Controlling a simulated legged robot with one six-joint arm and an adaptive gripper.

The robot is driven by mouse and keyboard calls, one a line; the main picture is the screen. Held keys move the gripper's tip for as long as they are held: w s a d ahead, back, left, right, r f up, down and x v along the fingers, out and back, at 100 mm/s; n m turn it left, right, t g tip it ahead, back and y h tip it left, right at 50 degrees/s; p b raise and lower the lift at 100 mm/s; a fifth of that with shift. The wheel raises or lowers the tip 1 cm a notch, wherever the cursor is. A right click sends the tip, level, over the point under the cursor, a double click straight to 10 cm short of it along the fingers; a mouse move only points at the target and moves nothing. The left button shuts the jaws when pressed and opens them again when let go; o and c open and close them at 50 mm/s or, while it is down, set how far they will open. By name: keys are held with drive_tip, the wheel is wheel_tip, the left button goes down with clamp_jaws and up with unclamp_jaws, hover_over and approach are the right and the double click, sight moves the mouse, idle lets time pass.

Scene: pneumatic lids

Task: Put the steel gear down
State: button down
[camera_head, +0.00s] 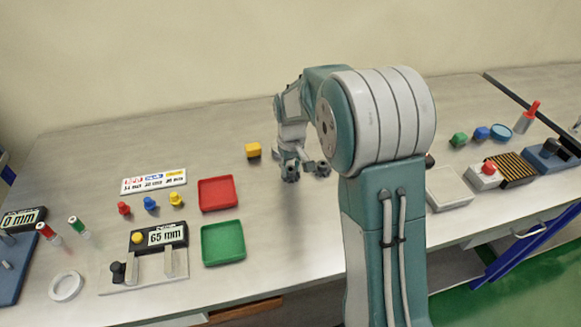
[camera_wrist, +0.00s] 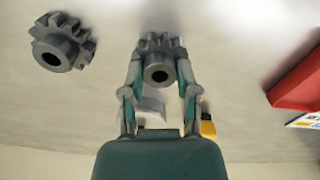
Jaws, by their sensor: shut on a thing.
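My gripper (camera_wrist: 160,68) is shut on a grey toothed gear with a dark centre bore, which I take as the steel gear (camera_wrist: 158,45). The gear sits between the two fingertips in the wrist view. In the head view, my gripper (camera_head: 291,168) is over the middle of the bench, and the gear shows small and dark at its tip. I cannot tell whether the gear touches the bench. A second, similar dark grey gear (camera_wrist: 62,42) lies apart on the bench, left in the wrist view; it shows right of my gripper in the head view (camera_head: 322,169).
A red tray (camera_head: 218,194) and a green tray (camera_head: 223,243) stand further left, near a 65 mm gauge (camera_head: 160,237). A pale tray (camera_head: 450,189) is at right. Bare bench (camera_head: 290,220) lies in front.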

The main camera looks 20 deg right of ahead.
sight(293, 168)
drive_tip(key=c, duration=0.6)
unclamp_jaws()
drive_tip(key=shift+d, duration=0.2)
drive_tip(key=shift+c, duration=0.2)
drive_tip(key=shift+o, duration=1.4)
drive_tip(key=shift+d, duration=0.25)
drive_tip(key=shift+a, duration=0.15)
drive_tip(key=shift+a+r, duration=0.1)
drive_tip(key=shift+r, duration=0.05)
wheel_tip(293, 168, up, 11)
drive_tip(key=s+r+m+t, duration=0.1)
drive_tip(key=s+r+t, duration=0.1)
drive_tip(key=s+r, duration=0.55)
drive_tip(key=s+f+m+t, duration=0.1)
drive_tip(key=s+m+t, duration=0.1)
drive_tip(key=s, duration=1.8)
drive_tip(key=shift+s+f+t, duration=0.15)
drive_tip(key=shift+f+t, duration=0.25)
drive_tip(key=shift+t, duration=0.3)
